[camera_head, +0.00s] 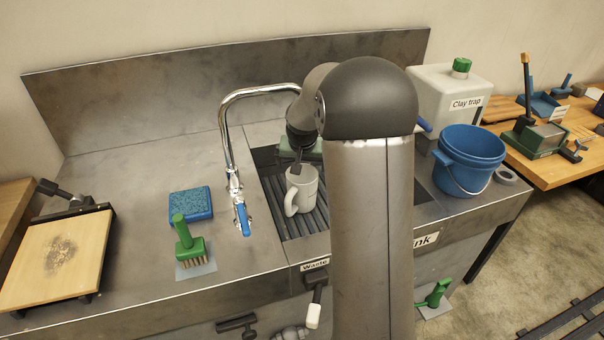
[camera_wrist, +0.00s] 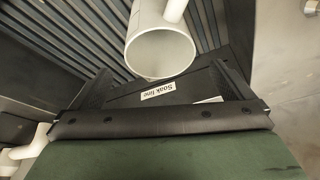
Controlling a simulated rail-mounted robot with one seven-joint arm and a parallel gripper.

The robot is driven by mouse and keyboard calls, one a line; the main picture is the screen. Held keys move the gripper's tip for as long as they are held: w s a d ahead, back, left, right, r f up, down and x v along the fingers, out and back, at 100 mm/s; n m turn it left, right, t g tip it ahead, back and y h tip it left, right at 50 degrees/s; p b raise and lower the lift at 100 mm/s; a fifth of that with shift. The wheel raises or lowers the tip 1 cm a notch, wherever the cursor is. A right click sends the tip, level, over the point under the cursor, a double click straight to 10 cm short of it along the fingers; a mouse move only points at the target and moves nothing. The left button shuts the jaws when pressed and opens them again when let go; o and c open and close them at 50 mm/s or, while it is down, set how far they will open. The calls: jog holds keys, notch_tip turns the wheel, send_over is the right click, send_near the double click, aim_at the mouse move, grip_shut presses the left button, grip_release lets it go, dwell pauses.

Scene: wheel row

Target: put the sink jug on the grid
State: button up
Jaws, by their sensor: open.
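The white jug (camera_head: 302,188) stands upright in the sink, its handle towards the left front. In the wrist view the jug (camera_wrist: 150,50) shows its round open mouth and part of its handle, just beyond and between the fingertips. My gripper (camera_head: 297,166) is at the jug's upper rear edge in the head view; my arm hides much of it. In the wrist view my gripper (camera_wrist: 160,70) is open, with a dark finger on each side and nothing visibly held. Dark parallel bars (camera_head: 306,222) line the sink floor under the jug; I cannot tell whether they are the grid.
The chrome tap (camera_head: 229,135) arches left of the sink. A blue sponge (camera_head: 190,203) and a green brush (camera_head: 187,243) lie left. A blue bucket (camera_head: 468,160) and the Clay trap container (camera_head: 440,95) stand right. A "Soak line" label (camera_wrist: 158,91) shows beside the jug.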

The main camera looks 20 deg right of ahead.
jog(key=s+a+r+n+g+y, duration=0.1)
jog(key=s+a+r+n, duration=0.1)
jog(key=s+a, duration=0.55)
jog(key=s+a+r+n+g, duration=0.1)
jog(key=s+a+r+n, duration=0.3)
jog(key=s, duration=0.7)
jog(key=s+a+f+g, duration=0.1)
jog(key=s+a+f, duration=0.1)
jog(key=s, duration=0.5)
jog(key=s+a+f+g+y, duration=0.1)
jog(key=s+a, duration=0.3)
jog(key=s, duration=0.4)
jog(key=shift+f, duration=0.45)
jog(key=shift+w, duration=0.1)
